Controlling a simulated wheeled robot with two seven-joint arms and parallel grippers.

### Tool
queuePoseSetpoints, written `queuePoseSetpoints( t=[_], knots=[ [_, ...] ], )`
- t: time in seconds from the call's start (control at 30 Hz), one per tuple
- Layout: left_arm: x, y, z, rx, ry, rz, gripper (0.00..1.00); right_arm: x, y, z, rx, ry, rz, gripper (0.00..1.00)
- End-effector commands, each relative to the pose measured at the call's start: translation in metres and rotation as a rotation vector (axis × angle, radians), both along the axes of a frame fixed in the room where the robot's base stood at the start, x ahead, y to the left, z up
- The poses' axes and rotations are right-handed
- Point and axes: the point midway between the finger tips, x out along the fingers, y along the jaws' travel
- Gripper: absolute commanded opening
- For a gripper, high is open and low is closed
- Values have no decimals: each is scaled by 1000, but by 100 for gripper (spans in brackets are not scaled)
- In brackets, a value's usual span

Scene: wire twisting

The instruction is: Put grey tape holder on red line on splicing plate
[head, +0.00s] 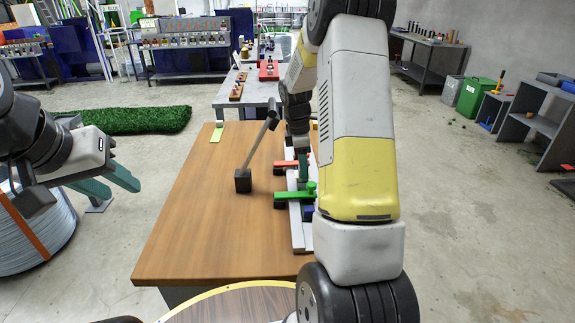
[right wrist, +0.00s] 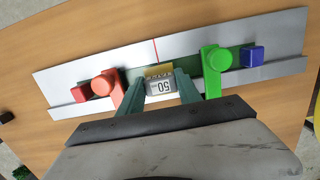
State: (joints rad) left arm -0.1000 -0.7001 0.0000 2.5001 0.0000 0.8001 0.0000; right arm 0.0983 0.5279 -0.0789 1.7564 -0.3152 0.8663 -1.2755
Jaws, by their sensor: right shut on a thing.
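The splicing plate (right wrist: 220,32) is a long silver plate on the wooden table, with a short red line (right wrist: 156,50) near the middle of its far edge. My right gripper (right wrist: 159,78) is shut on the grey tape holder (right wrist: 158,88), a small block with a yellow top and a "50" label. The holder is in line with the red line, on its near side, over the plate's middle. I cannot tell whether it touches the plate. In the head view my arm hides much of the plate (head: 297,235). My left gripper (head: 107,184) is open and empty, left of the table.
A red clamp (right wrist: 106,84) and a green clamp (right wrist: 211,62) flank the gripper closely. A red block (right wrist: 79,92) and a blue block (right wrist: 252,56) sit further out. A dark block with a tilted rod (head: 243,181) stands mid-table. The table's left part is clear.

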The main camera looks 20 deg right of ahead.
Motion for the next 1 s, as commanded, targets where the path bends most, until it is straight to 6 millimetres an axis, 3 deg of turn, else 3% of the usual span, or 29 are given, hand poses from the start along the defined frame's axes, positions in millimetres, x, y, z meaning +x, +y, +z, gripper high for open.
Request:
queuePoseSetpoints(
  t=[0.2, 0.57, 0.6, 0.7, 1.0],
  knots=[
    [0, 0, 0, 0, 0, 0, 36, 0, 0, -30, 1, 3, 1, 3],
    [0, 0, 0, 0, 0, 0, 36, 0, 0, -33, 0, 2, 0, 3],
    [0, 0, 0, 0, 0, 0, 36, 0, 0, -33, 0, 1, 0, 45],
    [0, 0, 0, 0, 0, 0, 36, 0, 0, -33, 0, 1, 0, 63],
    [0, 0, 0, 0, 0, 0, 36, 0, 0, -32, 0, 1, 0, 63]
  ],
)
